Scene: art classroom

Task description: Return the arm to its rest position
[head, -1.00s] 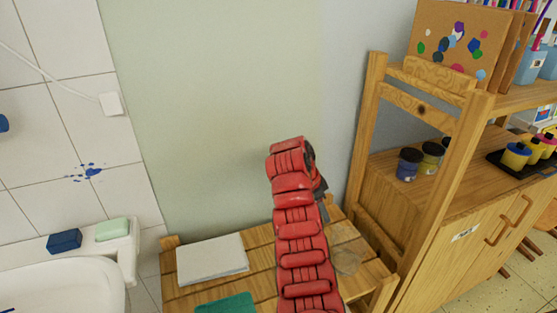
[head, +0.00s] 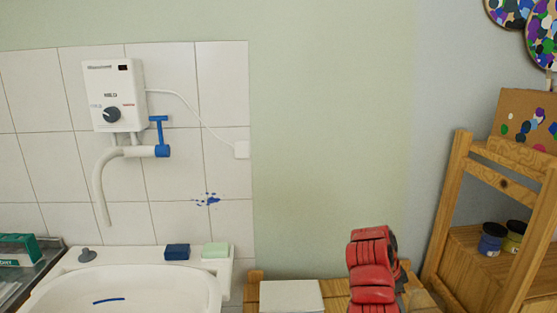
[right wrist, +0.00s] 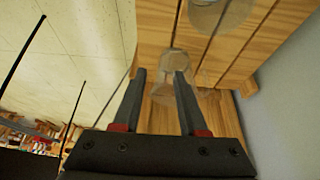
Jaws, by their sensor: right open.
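My red right arm (head: 372,275) rises from the bottom edge in the head view, in front of the wall and over a wooden slatted table (head: 252,292). Its fingertips are not visible there. In the right wrist view my right gripper (right wrist: 161,73) is open, its two dark fingers apart. Clear glass-like items stand on or by the slatted wood (right wrist: 222,65) beyond the fingers. One of them (right wrist: 173,62) shows between the fingertips, but I cannot tell whether it lies between the jaws or beyond them. My left gripper is not in view.
A white sink (head: 150,290) with a blue block (head: 177,251) and a green block (head: 215,250) on its rim is at left, under a water heater (head: 114,95). White paper (head: 291,296) lies on the table. A wooden shelf (head: 470,240) with paint jars stands close at right.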

